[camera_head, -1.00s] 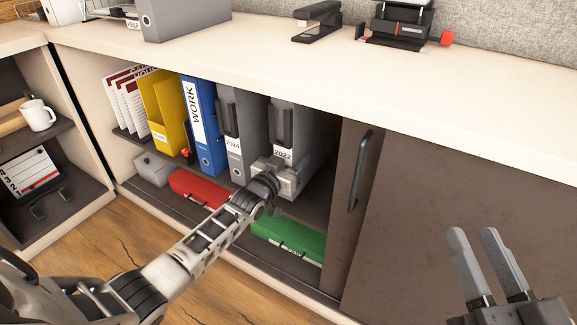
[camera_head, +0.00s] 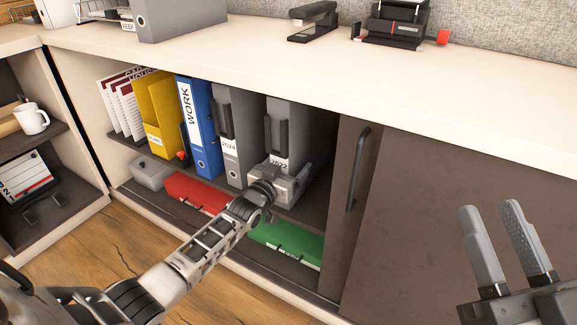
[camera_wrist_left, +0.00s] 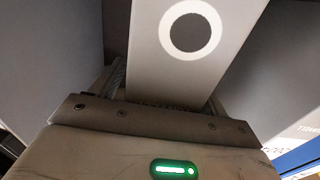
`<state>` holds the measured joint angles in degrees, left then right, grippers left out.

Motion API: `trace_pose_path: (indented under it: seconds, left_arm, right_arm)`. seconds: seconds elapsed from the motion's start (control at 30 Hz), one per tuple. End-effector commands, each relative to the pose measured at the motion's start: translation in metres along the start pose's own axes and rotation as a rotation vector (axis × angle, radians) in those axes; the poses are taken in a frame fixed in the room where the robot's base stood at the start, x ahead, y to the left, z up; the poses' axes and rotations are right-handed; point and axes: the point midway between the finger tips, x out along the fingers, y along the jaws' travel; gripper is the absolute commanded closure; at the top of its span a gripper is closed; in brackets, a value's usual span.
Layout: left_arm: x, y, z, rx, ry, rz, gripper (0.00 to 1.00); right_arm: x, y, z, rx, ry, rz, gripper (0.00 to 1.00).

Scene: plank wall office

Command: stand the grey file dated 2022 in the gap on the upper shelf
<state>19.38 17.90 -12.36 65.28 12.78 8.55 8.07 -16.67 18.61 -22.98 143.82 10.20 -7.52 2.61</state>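The grey file dated 2022 (camera_head: 291,123) is upright on the upper shelf (camera_head: 316,207), right of the grey 2024 file (camera_head: 234,130). My left gripper (camera_head: 284,184) is at the low front of its spine, covering its lower edge, so I cannot tell whether it touches the shelf. In the left wrist view, the spine with its white ring (camera_wrist_left: 190,30) runs down between the fingers, which appear closed on it. My right gripper (camera_head: 490,208) is empty, its fingers apart, in front of the closed cabinet door.
A blue WORK binder (camera_head: 203,125) and yellow holders (camera_head: 157,115) stand further left. Red (camera_head: 195,190) and green (camera_head: 285,240) boxes lie on the lower level. A sliding door with a handle (camera_head: 358,170) borders the opening at right.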

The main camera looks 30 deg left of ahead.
Motion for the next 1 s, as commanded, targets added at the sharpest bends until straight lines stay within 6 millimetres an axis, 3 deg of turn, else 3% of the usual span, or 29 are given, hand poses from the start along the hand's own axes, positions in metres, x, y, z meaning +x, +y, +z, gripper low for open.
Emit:
trace_pose_path:
  seconds: [0.27, 0.33, 0.63, 0.8, 1.0]
  left_arm:
    - [-0.008, 0.000, 0.004, 0.000, -0.013, 0.000, 0.24]
    - [-0.017, 0.000, 0.002, 0.000, -0.013, 0.000, 0.24]
    - [-0.086, 0.000, -0.003, 0.000, -0.011, 0.000, 0.24]
    - [-0.124, 0.000, -0.002, 0.000, -0.008, 0.000, 0.24]
    - [-0.152, 0.000, -0.001, 0.000, -0.004, 0.000, 0.24]
  right_arm:
    - [0.002, 0.000, -0.002, 0.018, -0.015, 0.001, 0.64]
    - [-0.004, 0.002, 0.011, 0.089, -0.089, 0.031, 0.64]
    - [-0.039, -0.018, 0.057, 0.482, -0.447, 0.129, 0.64]
    - [-0.043, -0.017, 0.063, 0.434, -0.509, 0.141, 0.64]
    - [-0.046, -0.015, 0.067, 0.385, -0.542, 0.150, 0.64]
